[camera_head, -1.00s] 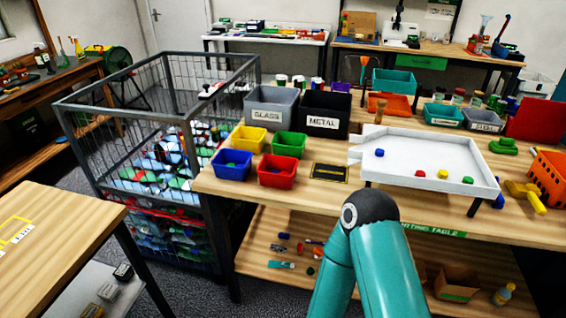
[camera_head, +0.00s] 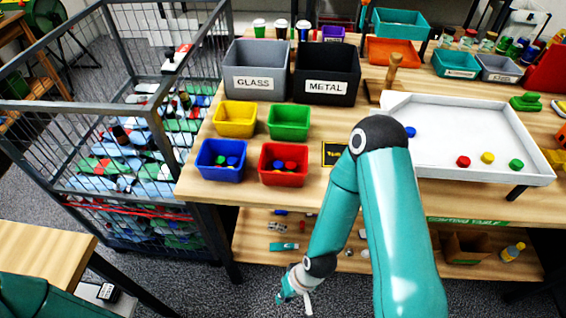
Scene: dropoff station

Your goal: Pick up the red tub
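The red tub (camera_head: 283,179) stands upright near the front edge of the sorting table, with small red and blue pieces inside. The blue tub (camera_head: 220,173) is to its left. The green tub (camera_head: 289,122) is behind it and the yellow tub (camera_head: 236,119) is behind to the left. My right arm bends down in front of the table. My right gripper (camera_head: 293,296) hangs low, below the tabletop and clear of the red tub; its fingers are too small to tell open from shut. My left gripper is not in view.
Grey GLASS bin (camera_head: 256,84) and black METAL bin (camera_head: 326,88) stand behind the tubs. A white tray (camera_head: 455,130) is to the right. A wire cage (camera_head: 150,100) stands left of the table. A lower shelf (camera_head: 480,270) holds loose items.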

